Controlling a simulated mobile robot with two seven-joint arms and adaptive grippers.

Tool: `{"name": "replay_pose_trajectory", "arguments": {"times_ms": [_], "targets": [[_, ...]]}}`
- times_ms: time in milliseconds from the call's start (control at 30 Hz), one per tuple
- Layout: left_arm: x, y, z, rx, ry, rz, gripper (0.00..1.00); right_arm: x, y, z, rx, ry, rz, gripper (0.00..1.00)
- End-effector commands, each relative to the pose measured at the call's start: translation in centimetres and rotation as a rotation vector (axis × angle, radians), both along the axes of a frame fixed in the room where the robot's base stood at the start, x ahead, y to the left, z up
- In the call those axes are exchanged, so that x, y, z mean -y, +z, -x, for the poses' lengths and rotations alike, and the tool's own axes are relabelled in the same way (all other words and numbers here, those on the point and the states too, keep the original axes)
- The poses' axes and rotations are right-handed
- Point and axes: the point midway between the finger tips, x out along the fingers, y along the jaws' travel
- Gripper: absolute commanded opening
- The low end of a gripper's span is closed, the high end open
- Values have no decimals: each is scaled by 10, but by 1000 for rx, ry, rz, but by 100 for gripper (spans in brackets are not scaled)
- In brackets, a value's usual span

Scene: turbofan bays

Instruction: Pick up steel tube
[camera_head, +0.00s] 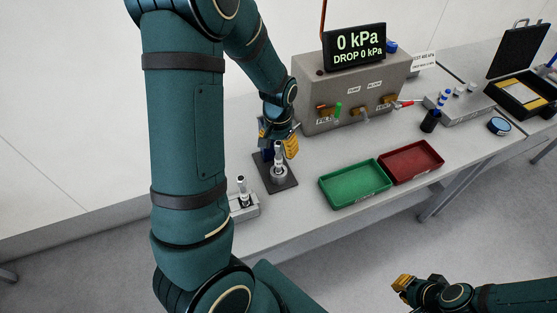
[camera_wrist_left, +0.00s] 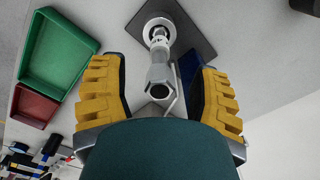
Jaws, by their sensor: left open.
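A steel tube (camera_head: 278,160) stands upright in a round holder on a dark square plate (camera_head: 289,184). In the left wrist view the tube (camera_wrist_left: 160,72) points toward the camera, between the two yellow finger pads. My left gripper (camera_head: 278,143) is open above and around the tube's upper part, with a visible gap on both sides. It also shows in the left wrist view (camera_wrist_left: 158,85). A second similar tube (camera_head: 243,187) stands in a small grey block (camera_head: 246,208) nearer the front left. My right gripper (camera_head: 403,285) is low at the right, away from the table; its finger gap is unclear.
A green tray (camera_head: 355,201) and a red tray (camera_head: 412,178) lie to the right of the plate. A grey test box (camera_head: 350,90) with a pressure display (camera_head: 355,45) stands behind. An open black case (camera_head: 518,50) is at the far right. Bare table lies before the plate.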

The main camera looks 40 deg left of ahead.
Motion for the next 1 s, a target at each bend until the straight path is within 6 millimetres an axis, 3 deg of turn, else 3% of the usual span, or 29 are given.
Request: {"name": "replay_pose_trajectory", "arguments": {"times_ms": [33,167,733,1000], "targets": [[0,0,0,0,0,0,46,0,0,0,0,0,0,0],[0,0,0,0,0,0,1,0,0,0,0,0,0,0],[0,4,0,0,0,0,0,0,0,0,0,0,0,0],[0,35,-1,5,-1,-1,0,0,3,0,0,1,0,0]]}}
